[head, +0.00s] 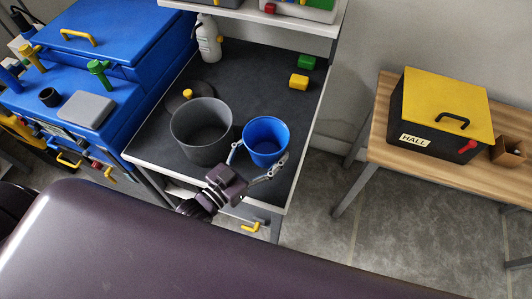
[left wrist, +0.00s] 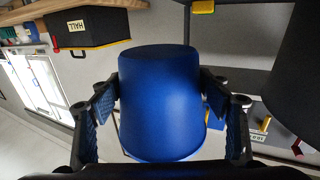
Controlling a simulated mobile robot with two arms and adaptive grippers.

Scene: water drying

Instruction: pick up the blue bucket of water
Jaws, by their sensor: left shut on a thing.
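The blue bucket (head: 266,139) stands upright at the front of the dark workbench top, just right of a larger grey pot. My left gripper (head: 257,160) reaches it from the front, with one finger on each side of the bucket. In the left wrist view the blue bucket (left wrist: 160,100) fills the middle, and the two finger pads of my left gripper (left wrist: 161,105) press on its sides. The inside of the bucket looks blue in the head view; I cannot make out water in it. My right gripper is in neither view.
The grey pot (head: 202,132) stands close to the bucket's left. A white bottle (head: 209,40), a green block (head: 307,62) and a yellow block (head: 299,81) are farther back. A blue machine (head: 110,40) is at left. A wooden table (head: 378,150) with a yellow-lidded box (head: 445,105) is at right.

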